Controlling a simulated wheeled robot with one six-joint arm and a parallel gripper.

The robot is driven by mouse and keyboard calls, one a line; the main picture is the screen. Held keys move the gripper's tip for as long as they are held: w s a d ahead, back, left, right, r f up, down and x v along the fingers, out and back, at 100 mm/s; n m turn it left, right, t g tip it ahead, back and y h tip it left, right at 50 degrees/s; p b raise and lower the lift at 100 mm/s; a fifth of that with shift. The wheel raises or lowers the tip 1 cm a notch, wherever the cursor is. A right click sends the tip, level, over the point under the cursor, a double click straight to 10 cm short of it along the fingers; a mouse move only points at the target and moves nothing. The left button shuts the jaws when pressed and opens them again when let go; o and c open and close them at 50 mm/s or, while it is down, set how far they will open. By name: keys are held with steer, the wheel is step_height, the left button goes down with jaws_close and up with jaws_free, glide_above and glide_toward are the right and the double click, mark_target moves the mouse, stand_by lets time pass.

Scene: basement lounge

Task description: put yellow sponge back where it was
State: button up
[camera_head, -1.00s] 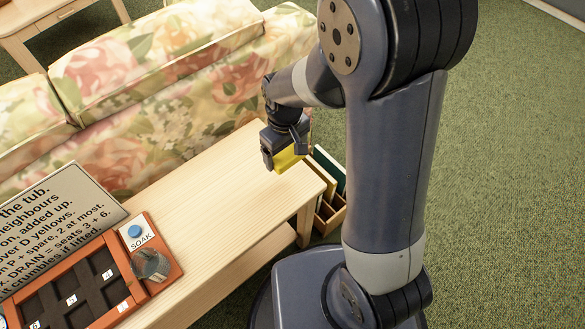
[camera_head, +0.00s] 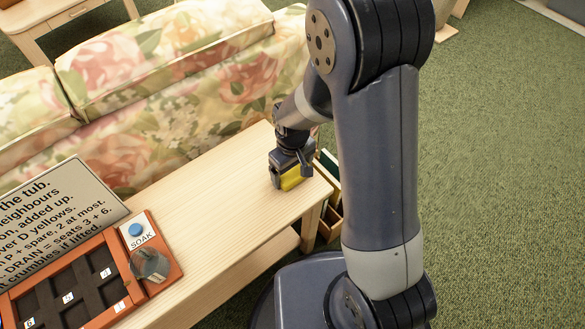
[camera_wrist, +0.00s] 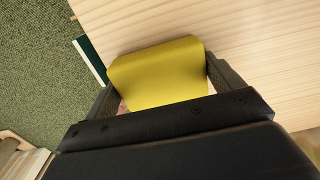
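The yellow sponge (camera_head: 291,179) is between the fingers of my gripper (camera_head: 291,172), at the far right end of the wooden table (camera_head: 215,215). In the wrist view the sponge (camera_wrist: 158,75) fills the space between both fingers, and my gripper (camera_wrist: 160,92) looks shut on it. The sponge is low over the tabletop near its end edge; I cannot tell whether it touches the wood. The orange tray (camera_head: 105,243) with dark square compartments and number labels lies at the near left of the table.
A blue SOAK button (camera_head: 135,230) and a clear grey cup-like object (camera_head: 149,264) sit at the tray's right side. A sign with text (camera_head: 60,205) stands behind. A wooden divided box (camera_head: 330,215) is beyond the table end. A floral sofa (camera_head: 190,90) runs along the back.

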steer(key=shift+o, duration=1.1)
step_height(320, 180, up, 12)
steer(key=p, duration=0.3)
steer(key=shift+r, duration=0.2)
steer(key=shift+f, duration=0.1)
step_height(320, 180, down, 13)
steer(key=b, duration=0.3)
steer(key=shift+r+p, duration=0.5)
steer(key=shift+r, duration=1.45)
